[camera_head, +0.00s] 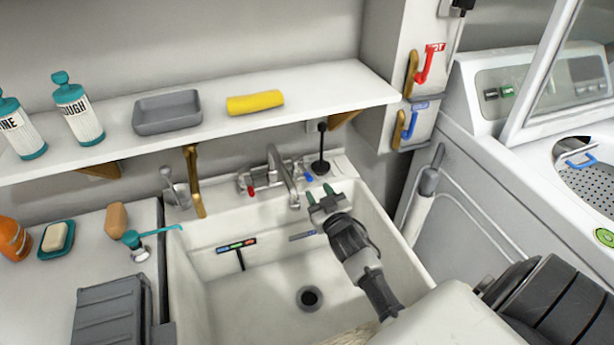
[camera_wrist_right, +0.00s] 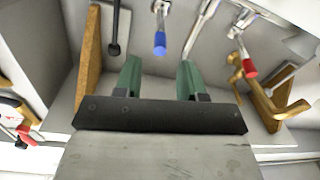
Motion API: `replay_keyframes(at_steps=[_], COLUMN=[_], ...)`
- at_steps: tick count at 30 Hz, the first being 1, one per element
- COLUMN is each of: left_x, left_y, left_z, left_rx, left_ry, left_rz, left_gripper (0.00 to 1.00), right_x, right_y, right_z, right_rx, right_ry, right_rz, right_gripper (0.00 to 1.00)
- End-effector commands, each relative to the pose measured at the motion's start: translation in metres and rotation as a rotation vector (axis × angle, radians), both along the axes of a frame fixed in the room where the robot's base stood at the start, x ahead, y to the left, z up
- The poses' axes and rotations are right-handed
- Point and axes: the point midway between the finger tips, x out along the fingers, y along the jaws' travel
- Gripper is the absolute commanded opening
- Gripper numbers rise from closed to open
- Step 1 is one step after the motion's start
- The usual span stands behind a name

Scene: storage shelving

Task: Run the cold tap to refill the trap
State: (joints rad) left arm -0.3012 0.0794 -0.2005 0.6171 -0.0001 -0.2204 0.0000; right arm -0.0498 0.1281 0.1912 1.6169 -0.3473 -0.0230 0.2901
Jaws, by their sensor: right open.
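The chrome tap (camera_head: 283,173) stands at the back of the white sink (camera_head: 230,290). Its red-tipped handle (camera_head: 250,190) is on the left and its blue-tipped handle (camera_head: 308,177) on the right. My right gripper (camera_head: 319,193) is open and empty in front of the blue-tipped handle. In the right wrist view, the blue-tipped handle (camera_wrist_right: 160,42) lies beyond the gap between the green fingertips (camera_wrist_right: 158,72); contact cannot be told. The red-tipped handle (camera_wrist_right: 250,68) is off to the right there. The drain (camera_head: 310,298) is open to view. My left gripper is out of view.
A shelf (camera_head: 300,94) overhangs the sink, with bottles (camera_head: 77,108), a grey tray (camera_head: 167,112) and a yellow roll (camera_head: 255,102). A black plunger-like item (camera_head: 321,160) stands right of the tap. A wall cabinet side and a white machine (camera_head: 500,120) bound the right.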

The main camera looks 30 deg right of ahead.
Motion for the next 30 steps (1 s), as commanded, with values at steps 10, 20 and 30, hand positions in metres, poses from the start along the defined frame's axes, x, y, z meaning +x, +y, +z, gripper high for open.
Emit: replay_keyframes(at_steps=[10,20,30], left_x=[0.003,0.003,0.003], left_y=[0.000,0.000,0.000], left_z=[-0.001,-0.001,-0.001], left_rx=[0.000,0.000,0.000], left_ry=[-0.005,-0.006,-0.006], left_rz=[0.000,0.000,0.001], left_gripper=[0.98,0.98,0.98], right_x=[0.062,0.077,0.076], right_y=[-0.012,-0.015,-0.015], right_z=[0.000,0.000,0.000], right_rx=[0.000,0.001,0.000], right_ry=[0.000,0.000,0.001], right_rz=[0.000,0.001,0.000], right_gripper=[0.40,0.40,0.11])
